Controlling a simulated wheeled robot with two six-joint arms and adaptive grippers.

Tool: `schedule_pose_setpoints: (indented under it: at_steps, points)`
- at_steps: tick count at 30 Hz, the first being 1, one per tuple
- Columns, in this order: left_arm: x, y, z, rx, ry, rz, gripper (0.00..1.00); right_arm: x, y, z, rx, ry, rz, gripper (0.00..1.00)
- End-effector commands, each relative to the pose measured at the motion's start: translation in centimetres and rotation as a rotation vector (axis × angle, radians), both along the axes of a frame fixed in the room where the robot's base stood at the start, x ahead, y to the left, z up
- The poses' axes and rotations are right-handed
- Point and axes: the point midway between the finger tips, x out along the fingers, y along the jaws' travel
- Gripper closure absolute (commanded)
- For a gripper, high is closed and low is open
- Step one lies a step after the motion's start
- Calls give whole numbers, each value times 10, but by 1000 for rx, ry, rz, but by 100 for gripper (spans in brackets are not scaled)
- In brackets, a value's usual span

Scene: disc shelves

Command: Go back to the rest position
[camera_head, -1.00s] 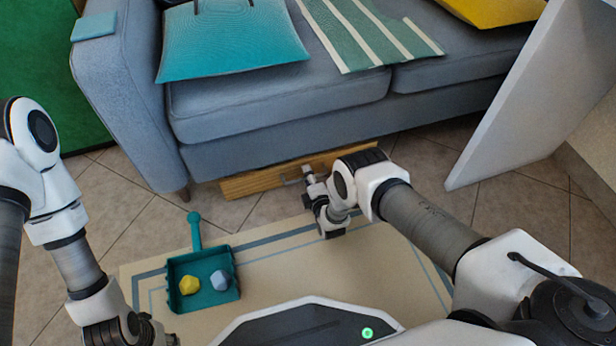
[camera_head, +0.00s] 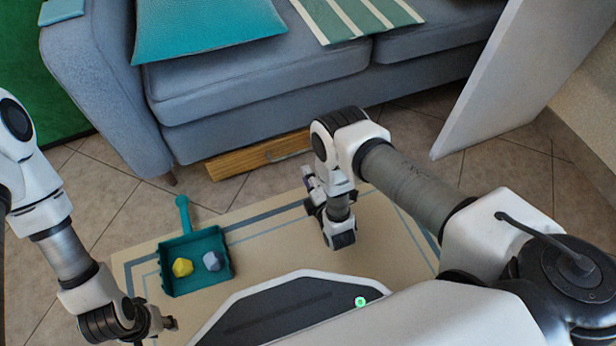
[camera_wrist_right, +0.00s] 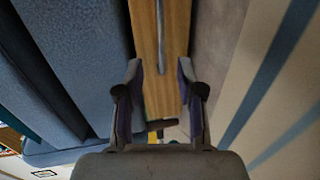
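My right gripper (camera_head: 310,186) is beyond the front edge of my body, over the beige rug, with its arm folded in from the right. It is apart from the wooden drawer (camera_head: 250,158) under the sofa. In the right wrist view, my right gripper (camera_wrist_right: 162,100) has its two fingers spread with nothing held between them, and the drawer front (camera_wrist_right: 160,85) shows beyond them.
A teal dustpan-like tray (camera_head: 197,288) with a yellow lump (camera_head: 182,267) and a grey-blue lump (camera_head: 212,261) lies on the rug (camera_head: 270,240). The grey sofa (camera_head: 250,85) stands behind. A white panel (camera_head: 490,85) rises at the right. Tiled floor lies between.

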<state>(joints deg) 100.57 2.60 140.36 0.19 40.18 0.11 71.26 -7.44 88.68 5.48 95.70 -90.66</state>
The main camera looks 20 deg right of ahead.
Motion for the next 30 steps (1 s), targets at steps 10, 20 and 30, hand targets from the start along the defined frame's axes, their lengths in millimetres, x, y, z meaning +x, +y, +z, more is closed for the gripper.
schedule_pose_setpoints:
  at_steps: [10, 20, 30]
  points:
    - [0, 0, 1, 0, 0, 0, 63, 1, 0, 1, 0, -1, 0, 63]
    - [-1, 0, 41, 0, 2, -1, 63, 54, -26, 113, -16, -92, -35, 63]
    - [-2, -1, 97, 0, 6, -7, 63, -82, -74, 172, 534, 624, -404, 63]
